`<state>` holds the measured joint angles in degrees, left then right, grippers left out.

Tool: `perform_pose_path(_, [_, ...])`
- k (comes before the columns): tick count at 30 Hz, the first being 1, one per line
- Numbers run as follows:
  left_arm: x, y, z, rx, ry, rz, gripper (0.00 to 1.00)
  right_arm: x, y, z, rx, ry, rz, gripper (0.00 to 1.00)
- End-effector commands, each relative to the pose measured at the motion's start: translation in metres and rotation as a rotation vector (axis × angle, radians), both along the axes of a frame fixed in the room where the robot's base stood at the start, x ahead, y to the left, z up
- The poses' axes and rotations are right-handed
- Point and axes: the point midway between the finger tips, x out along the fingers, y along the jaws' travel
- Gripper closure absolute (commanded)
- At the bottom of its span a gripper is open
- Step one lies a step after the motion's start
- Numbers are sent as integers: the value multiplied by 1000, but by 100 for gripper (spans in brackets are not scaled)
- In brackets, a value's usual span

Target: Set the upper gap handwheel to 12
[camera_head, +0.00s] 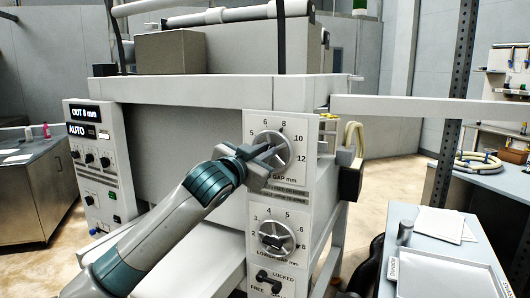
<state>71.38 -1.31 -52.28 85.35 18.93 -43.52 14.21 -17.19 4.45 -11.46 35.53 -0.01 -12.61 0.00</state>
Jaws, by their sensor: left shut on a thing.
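The upper gap handwheel (276,142) is a round silver knob on the white front panel. Its scale shows 5, 6, 8, 10 and 12, with 12 at the lower right. My left gripper (268,157) comes in from the lower left and is shut on the upper handwheel. The gripper covers the lower left of the wheel and part of the "GAP mm" label. I cannot tell exactly which number the wheel points at. My right gripper is not in view.
Below is the lower handwheel (277,238) with its own scale, and under it a black lock lever (269,280) marked FREE and LOCKED. A control box (95,160) at left reads "OUT 8 mm" and "AUTO". A grey side table (440,268) stands at right.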

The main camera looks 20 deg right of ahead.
Motion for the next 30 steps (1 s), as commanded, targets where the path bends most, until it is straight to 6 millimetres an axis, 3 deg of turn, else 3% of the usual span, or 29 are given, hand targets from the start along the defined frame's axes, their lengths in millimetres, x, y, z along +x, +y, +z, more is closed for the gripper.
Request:
perform_pose_path(11, [-2, -2, -1, 146, -137, 0, 100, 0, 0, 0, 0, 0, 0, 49])
perform_pose_path(30, [-6, -7, -9, 581, -543, 0, 100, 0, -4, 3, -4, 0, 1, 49])
